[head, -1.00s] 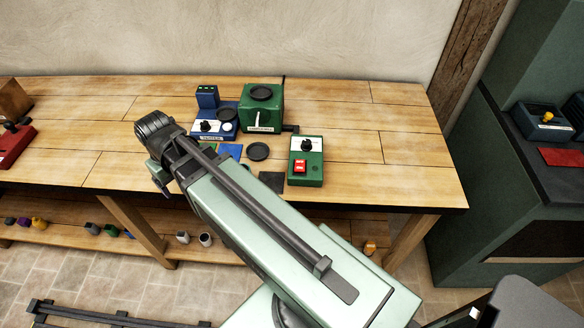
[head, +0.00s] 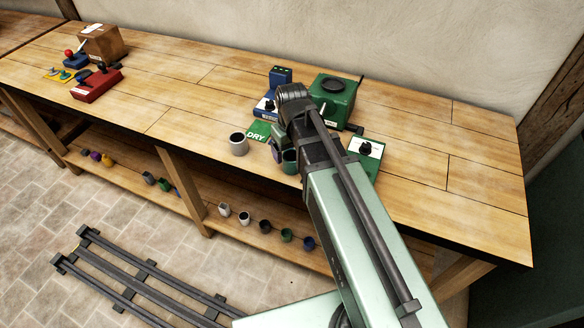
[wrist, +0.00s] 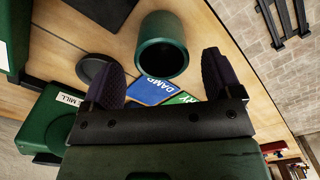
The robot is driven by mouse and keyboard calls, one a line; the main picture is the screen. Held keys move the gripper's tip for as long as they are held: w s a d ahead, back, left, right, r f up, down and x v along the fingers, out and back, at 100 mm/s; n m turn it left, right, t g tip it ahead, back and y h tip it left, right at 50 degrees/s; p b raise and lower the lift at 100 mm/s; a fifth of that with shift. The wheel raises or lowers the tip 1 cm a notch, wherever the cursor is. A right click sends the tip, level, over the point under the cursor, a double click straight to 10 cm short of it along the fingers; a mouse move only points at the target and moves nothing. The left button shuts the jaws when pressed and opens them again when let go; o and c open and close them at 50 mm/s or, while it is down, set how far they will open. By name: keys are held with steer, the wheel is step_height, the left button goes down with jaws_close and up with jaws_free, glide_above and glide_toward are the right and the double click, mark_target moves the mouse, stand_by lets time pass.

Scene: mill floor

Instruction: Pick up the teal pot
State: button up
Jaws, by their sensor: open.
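The teal pot (wrist: 163,30) is a dark green-teal cup with an open mouth, standing on the wooden bench. In the wrist view it is just ahead of my gripper (wrist: 163,70), roughly centred between two dark purple pads that are spread apart and empty. I cannot tell whether the tips reach either side of it. In the head view the pot (head: 290,163) is partly hidden by my arm, beside my gripper (head: 279,148), near the bench's front edge.
A grey pot (head: 238,145) stands left of the teal pot. DAMP (wrist: 155,88) and DRY (head: 257,131) cards lie close by. Behind are a green mill (head: 333,98) and a blue tester (head: 264,108). A green switch box (head: 366,152) is to the right. Several pots line the lower shelf.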

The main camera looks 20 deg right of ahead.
mark_target(291, 163)
step_height(291, 163, down, 5)
steer(key=b, duration=0.4)
steer(key=shift+a+f, duration=0.1)
steer(key=shift+a, duration=0.05)
steer(key=shift+r, duration=0.25)
steer(key=shift+c, duration=0.4)
steer(key=c, duration=1.3)
steer(key=shift+o, duration=0.2)
step_height(291, 163, up, 20)
steer(key=p, duration=2)
